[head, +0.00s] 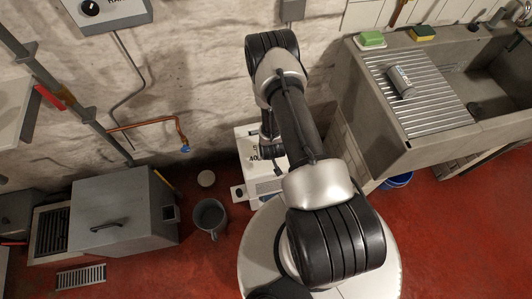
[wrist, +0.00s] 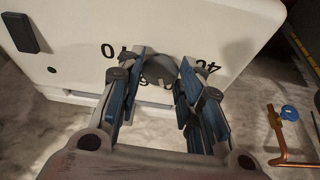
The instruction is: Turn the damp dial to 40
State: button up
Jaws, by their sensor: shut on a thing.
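The damp dial (wrist: 159,68) is a grey round knob on the white panel of a boxy appliance (wrist: 215,18). Dark numbers are printed around it, partly covered by my fingers, and I cannot read the dial's setting. My gripper (wrist: 158,74) is shut on the dial, with one blue-padded finger on each side of it in the wrist view. In the head view the white appliance (head: 243,142) stands on the floor against the wall, largely behind my arm. The dial is hidden there.
A grey bucket (head: 210,216) stands left of the appliance. A copper pipe with a blue tap (head: 185,149) sticks out from the wall. A stone sink (head: 428,140) is at the right, and a grey metal box (head: 125,215) at the left. Red floor is open in front.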

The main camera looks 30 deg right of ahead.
jog(key=n, duration=0.2)
jog(key=n+y, duration=0.1)
jog(key=shift+d+n+b, duration=0.3)
jog(key=shift+n, duration=0.1)
jog(key=n+y, duration=0.1)
jog(key=n, duration=0.2)
jog(key=shift+d+n+y+b, duration=0.15)
jog(key=shift+n+y+b, duration=0.15)
jog(key=shift+y, duration=0.1)
jog(key=n+y, duration=0.1)
jog(key=n, duration=0.2)
jog(key=shift+w+d+g, duration=0.1)
jog(key=shift+g, duration=0.2)
jog(key=shift+w+d+n+g+y+p, duration=0.1)
jog(key=shift+n+g+y+p, duration=0.4)
jog(key=shift+n, duration=1.3)
jog(key=o, duration=1.1)
jog(key=v, duration=1.2)
jog(key=shift+d, duration=0.1)
